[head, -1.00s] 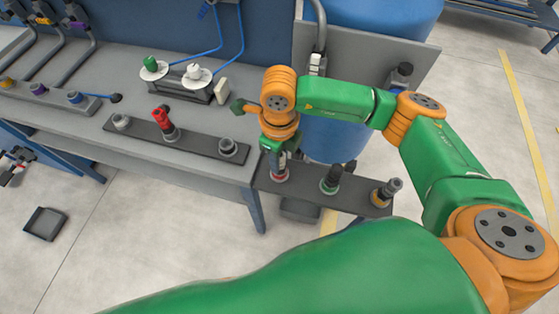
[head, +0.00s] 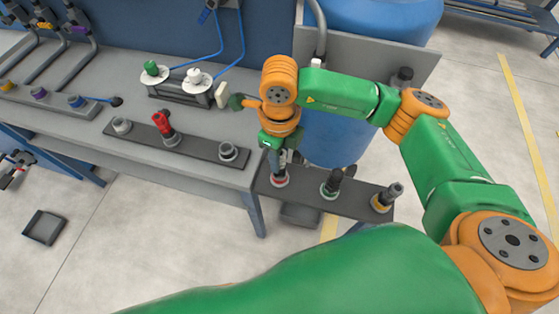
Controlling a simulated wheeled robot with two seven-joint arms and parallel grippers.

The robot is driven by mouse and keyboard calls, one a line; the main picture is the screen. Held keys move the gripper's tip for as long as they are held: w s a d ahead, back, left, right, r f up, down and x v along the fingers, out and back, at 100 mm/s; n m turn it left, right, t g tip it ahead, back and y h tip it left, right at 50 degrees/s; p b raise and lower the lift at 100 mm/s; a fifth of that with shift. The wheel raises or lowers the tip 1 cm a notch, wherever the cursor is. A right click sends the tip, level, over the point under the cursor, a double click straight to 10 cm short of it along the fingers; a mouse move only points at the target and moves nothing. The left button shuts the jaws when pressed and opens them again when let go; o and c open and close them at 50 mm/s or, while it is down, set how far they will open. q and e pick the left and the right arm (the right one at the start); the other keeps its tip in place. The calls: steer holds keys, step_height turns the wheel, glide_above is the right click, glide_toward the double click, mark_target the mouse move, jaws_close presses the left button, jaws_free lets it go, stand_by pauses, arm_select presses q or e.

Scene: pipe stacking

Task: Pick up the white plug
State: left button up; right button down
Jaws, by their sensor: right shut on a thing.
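The white plug (head: 194,75) stands upright on a white disc on the small rack at the back of the bench. A green plug (head: 151,68) stands on the disc to its left. My right gripper (head: 279,168) points down at the red-ringed socket (head: 280,180) on the lower dark strip, right of and nearer than the white plug, and apart from it. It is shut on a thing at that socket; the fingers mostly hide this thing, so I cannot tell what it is. My left gripper is not in view.
A dark strip (head: 195,149) on the bench holds a red plug (head: 163,123) between two grey sockets. The lower strip (head: 304,190) also carries a black plug (head: 333,182) and a grey plug (head: 391,194). A blue barrel (head: 335,137) stands behind my right arm.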

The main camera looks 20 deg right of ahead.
steer(key=w+a+r+b, duration=0.2)
steer(key=a+r, duration=0.8)
steer(key=a, duration=0.3)
steer(key=shift+w+a+r, duration=0.2)
steer(key=shift+a+r, duration=0.1)
steer(key=shift+a, duration=0.1)
step_height(320, 180, up, 8)
steer(key=p, duration=0.7)
